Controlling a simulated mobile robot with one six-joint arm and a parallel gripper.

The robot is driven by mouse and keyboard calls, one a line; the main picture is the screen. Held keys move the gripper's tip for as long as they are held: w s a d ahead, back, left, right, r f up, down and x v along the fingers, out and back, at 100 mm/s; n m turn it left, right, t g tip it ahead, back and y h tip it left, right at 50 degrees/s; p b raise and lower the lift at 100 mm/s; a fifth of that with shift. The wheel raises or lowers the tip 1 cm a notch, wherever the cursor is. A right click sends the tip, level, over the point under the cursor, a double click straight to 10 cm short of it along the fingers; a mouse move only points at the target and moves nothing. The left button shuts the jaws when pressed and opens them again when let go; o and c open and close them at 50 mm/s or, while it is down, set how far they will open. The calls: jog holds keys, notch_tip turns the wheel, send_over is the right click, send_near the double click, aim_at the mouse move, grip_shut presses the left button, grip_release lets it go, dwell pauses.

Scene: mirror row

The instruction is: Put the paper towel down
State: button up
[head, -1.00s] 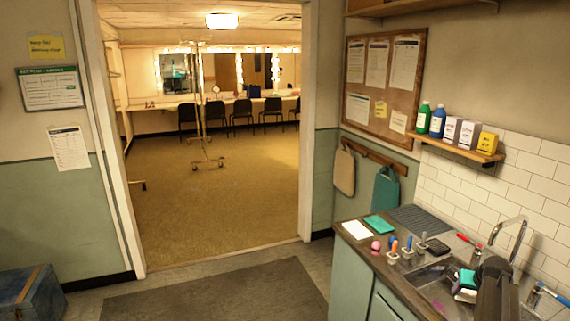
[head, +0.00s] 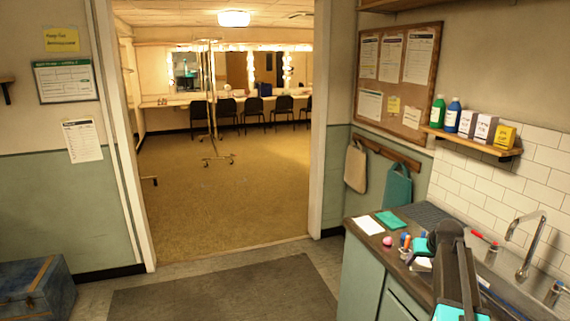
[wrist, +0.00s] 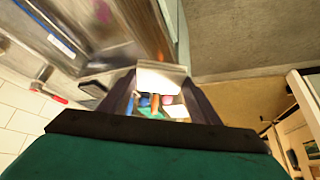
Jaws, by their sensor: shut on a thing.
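The paper towel is a small white piece (head: 423,264) beside my gripper in the head view. In the wrist view the white paper towel (wrist: 160,78) spans between the dark fingertips of my gripper (wrist: 158,90). My gripper is shut on it, above the counter (head: 357,250) by the sink. My arm hides part of the counter and the sink basin. How far the towel is above the surface cannot be told.
A white sheet (head: 368,226), a green pad (head: 391,219) and a pink ball (head: 387,241) lie on the counter. Small brushes or bottles (head: 405,240) stand close to my gripper. A faucet (head: 528,235) rises at the right. The doorway floor is open.

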jog(key=a+r+n+y+b, duration=0.1)
jog(key=a+r+b, duration=0.1)
jog(key=a, duration=0.9)
jog(key=a+r+n+y+b, duration=0.1)
jog(key=a+r+n+b, duration=0.15)
jog(key=a, duration=0.85)
jog(key=s+a+m+b, duration=0.1)
jog(key=s+a, duration=0.8)
jog(key=shift+s+a+r+h, duration=0.2)
jog(key=shift+a+r+h, duration=0.05)
jog(key=shift+r+h, duration=0.2)
jog(key=shift+m, duration=0.25)
